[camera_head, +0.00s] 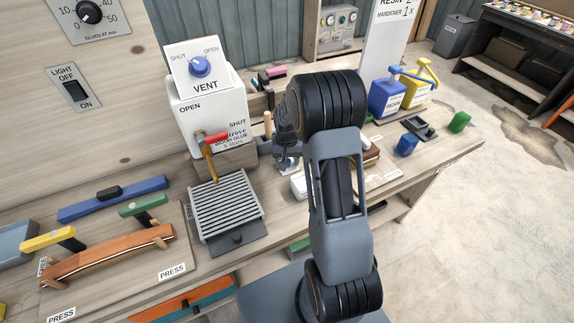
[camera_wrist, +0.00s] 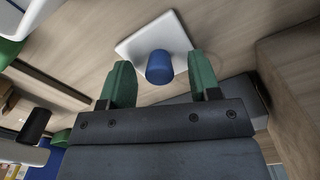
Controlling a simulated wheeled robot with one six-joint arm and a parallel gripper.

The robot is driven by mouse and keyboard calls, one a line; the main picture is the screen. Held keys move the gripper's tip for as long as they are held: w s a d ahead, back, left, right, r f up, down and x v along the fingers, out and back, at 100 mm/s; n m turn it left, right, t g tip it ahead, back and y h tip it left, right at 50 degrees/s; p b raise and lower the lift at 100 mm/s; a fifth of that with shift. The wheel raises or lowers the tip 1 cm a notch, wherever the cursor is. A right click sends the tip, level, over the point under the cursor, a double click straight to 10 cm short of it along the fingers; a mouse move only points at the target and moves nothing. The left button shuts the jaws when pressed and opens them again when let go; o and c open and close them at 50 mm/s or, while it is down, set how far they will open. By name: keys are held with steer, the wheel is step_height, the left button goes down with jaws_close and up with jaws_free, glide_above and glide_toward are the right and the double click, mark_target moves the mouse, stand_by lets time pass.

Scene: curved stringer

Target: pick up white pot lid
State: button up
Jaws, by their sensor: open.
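A white square lid (camera_wrist: 133,47) with a blue round knob (camera_wrist: 160,67) lies on the wooden bench in the wrist view. My gripper (camera_wrist: 159,62) is open, with its two green fingers on either side of the knob in the picture. Gaps show between the knob and both fingers. I cannot tell how far the fingertips are above the lid. In the head view my arm reaches over the bench and hides much of the area around the gripper.
A white glue dispenser (camera_head: 212,115) with a red-handled tap stands left of my arm, with a slatted grey tray (camera_head: 223,207) in front. Blue and yellow bottles (camera_head: 386,97) stand at the back right. A brown wooden block (camera_wrist: 292,80) is at the right in the wrist view.

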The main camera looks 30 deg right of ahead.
steer(key=shift+c, duration=0.2)
steer(key=c, duration=0.9)
steer(key=shift+r, duration=0.15)
steer(key=shift+c, duration=0.2)
